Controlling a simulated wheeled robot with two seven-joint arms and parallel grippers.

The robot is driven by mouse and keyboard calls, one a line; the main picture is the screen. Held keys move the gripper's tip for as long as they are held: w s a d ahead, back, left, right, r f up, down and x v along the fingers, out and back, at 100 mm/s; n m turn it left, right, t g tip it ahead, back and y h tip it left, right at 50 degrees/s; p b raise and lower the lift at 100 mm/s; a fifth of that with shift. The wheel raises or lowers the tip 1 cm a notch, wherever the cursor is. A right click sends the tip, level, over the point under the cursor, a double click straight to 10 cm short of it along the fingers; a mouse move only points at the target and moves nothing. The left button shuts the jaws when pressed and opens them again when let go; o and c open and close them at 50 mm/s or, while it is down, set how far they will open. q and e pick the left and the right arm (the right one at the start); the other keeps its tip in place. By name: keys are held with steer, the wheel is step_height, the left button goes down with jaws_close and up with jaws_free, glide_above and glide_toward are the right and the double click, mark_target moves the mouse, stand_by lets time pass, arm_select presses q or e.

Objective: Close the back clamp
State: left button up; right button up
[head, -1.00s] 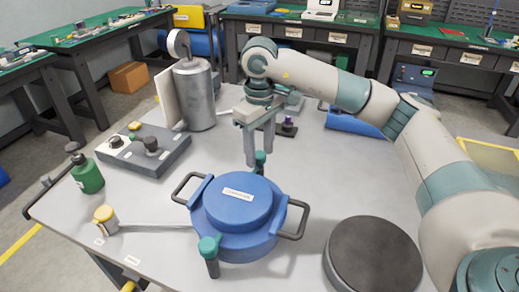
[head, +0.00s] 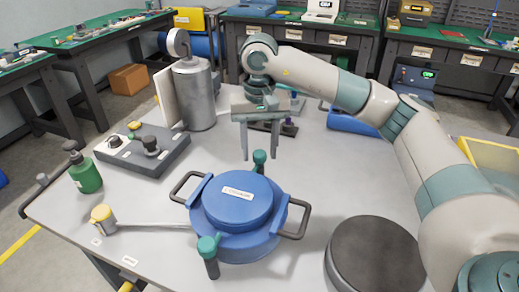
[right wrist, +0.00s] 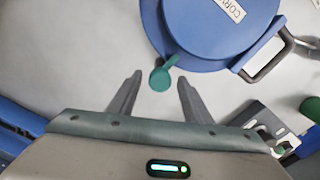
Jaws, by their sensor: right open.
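A round blue lidded vessel (head: 240,205) with black side handles stands on the grey table. The back clamp (head: 259,161), a green-topped knob at the vessel's far edge, stands upright. It also shows in the right wrist view (right wrist: 160,77), just beyond and between the fingertips. The front clamp (head: 209,252), also green-topped, stands upright at the vessel's near edge. My right gripper (head: 246,157) is open, pointing down behind the back clamp. In the right wrist view, its spread fingers (right wrist: 158,82) hold nothing. My left gripper is not in view.
A dark round disc (head: 374,256) lies to the vessel's right. A control box (head: 143,148), a green bottle (head: 85,172) and a yellow-capped valve with a pipe (head: 104,215) are to the left. A metal cylinder (head: 194,95) stands behind.

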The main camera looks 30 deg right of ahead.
mark_target(259, 153)
steer(key=shift+c, duration=0.6)
steer(key=c, duration=0.8)
steer(key=shift+c, duration=0.2)
steer(key=o, duration=1)
steer(key=shift+c, duration=0.2)
steer(key=shift+r, duration=0.15)
steer(key=shift+r+p, duration=1.5)
steer(key=shift+r, duration=1.9)
steer(key=shift+f, duration=0.1)
